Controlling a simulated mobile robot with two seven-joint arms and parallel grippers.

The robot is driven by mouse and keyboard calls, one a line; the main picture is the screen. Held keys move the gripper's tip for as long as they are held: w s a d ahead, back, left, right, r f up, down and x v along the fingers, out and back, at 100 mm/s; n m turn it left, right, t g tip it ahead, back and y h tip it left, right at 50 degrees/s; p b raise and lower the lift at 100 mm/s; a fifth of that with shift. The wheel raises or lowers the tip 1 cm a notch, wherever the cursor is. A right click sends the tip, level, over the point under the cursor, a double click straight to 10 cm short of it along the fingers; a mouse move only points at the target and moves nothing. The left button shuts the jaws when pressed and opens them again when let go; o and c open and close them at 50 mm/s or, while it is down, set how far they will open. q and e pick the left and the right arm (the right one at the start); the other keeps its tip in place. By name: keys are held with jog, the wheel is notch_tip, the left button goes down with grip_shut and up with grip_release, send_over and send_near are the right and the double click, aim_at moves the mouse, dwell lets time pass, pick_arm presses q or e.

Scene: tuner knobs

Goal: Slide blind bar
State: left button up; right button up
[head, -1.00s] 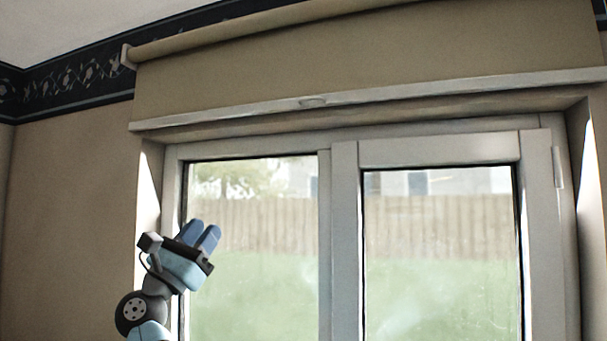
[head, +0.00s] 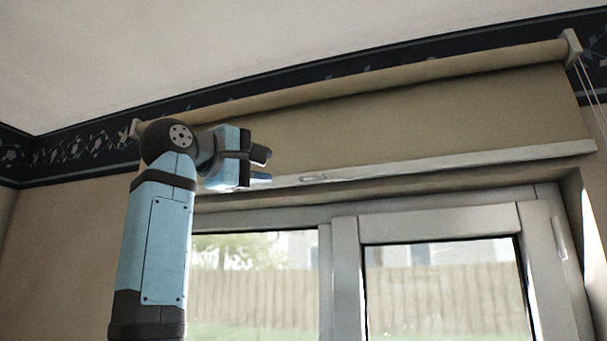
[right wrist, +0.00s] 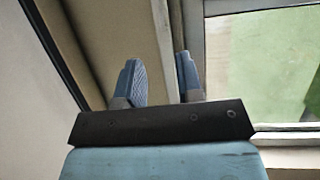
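The blind bar (head: 450,163) is a long pale rail along the lower edge of the beige roller blind (head: 420,120), with a small oval pull (head: 313,179) on it. The blind is mostly rolled up, and the bar hangs just above the window. My right gripper (head: 264,167) points right in the head view, in front of the bar's left part, left of the pull. Its blue fingers are apart with nothing held between them, as the right wrist view (right wrist: 160,82) also shows. I cannot tell how far it is from the bar. My left gripper is not in view.
The blind's roller (head: 370,86) runs above, with thin cords (head: 590,95) at its right end. The white window frame (head: 345,280) lies below, with a lawn and fence outside. The ceiling (head: 200,50) is close above.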

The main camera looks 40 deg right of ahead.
aim_at(306, 176)
jog(key=d, duration=0.3)
jog(key=d+p, duration=0.1)
jog(key=d, duration=0.3)
jog(key=d+r+p, duration=0.1)
jog(key=d, duration=0.2)
jog(key=shift+w+d+r, duration=0.1)
jog(key=shift+w+d, duration=0.05)
jog(key=shift+w, duration=0.25)
jog(key=shift+d, duration=0.7)
jog(key=shift+c, duration=0.2)
grip_shut()
